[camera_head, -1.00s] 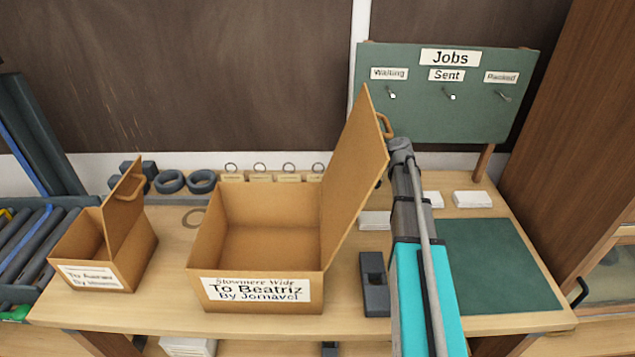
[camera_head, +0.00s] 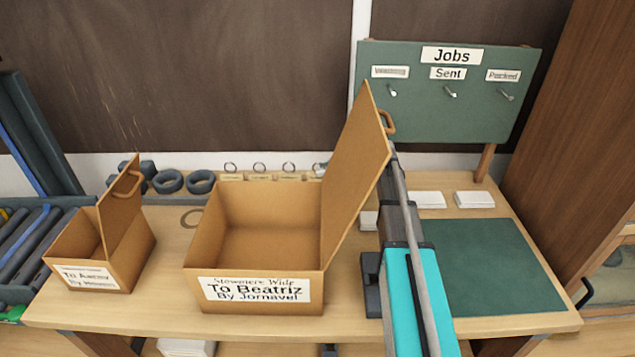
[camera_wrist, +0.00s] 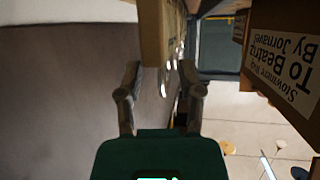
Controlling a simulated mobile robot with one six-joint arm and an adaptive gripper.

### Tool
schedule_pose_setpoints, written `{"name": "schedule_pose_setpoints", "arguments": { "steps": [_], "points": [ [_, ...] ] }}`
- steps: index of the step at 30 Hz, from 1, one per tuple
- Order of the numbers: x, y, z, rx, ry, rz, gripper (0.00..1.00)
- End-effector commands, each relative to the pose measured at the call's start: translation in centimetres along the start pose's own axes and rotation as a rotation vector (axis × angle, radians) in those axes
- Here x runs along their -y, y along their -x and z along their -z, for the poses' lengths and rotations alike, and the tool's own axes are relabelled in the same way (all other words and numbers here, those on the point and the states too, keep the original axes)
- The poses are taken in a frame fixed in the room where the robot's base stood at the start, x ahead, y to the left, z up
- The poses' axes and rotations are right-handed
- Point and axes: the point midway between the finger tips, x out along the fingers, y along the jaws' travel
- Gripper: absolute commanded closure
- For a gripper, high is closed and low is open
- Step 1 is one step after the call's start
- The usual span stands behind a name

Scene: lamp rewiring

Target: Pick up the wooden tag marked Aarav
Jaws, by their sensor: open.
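Several small wooden tags with metal rings stand in a row at the back of the bench, behind the large box; one is this tag (camera_head: 260,177). Their names are too small to read, so I cannot tell which is marked Aarav. My gripper (camera_wrist: 160,88) is open in the wrist view, with its two fingers apart. Metal rings (camera_wrist: 164,88) show between and just beyond the fingers, beside a wooden surface (camera_wrist: 155,35). Nothing is clearly held. In the head view the raised lid hides most of my gripper, near the right end of the tag row.
The large open box (camera_head: 255,257) labelled To Beatriz has its lid (camera_head: 355,175) raised beside my arm. A smaller open box (camera_head: 125,262) stands left. A green Jobs board (camera_head: 440,110) with hooks stands behind, and a green mat (camera_head: 490,265) lies clear at right.

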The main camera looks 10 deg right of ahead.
Motion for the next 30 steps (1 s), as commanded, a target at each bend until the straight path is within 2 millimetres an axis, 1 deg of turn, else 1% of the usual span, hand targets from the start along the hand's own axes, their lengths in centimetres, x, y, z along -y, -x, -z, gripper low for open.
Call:
{"name": "schedule_pose_setpoints", "arguments": {
  "steps": [3, 4, 8, 9, 11, 12, 30],
  "points": [
    [0.00, 0.02, -0.01, 0.000, 0.000, 0.000, 0.52],
    [0.00, 0.02, -0.01, 0.000, 0.000, 0.000, 0.54],
    [-0.01, 0.03, -0.01, 0.000, 0.000, 0.000, 0.78],
    [-0.01, 0.03, -0.02, 0.000, 0.000, 0.000, 0.86],
    [-0.01, 0.04, -0.02, 0.000, 0.000, 0.000, 0.97],
    [-0.01, 0.04, -0.02, 0.000, 0.000, 0.000, 1.00],
    [-0.02, 0.19, 0.25, 0.000, 0.000, -0.001, 1.00]
  ]
}}
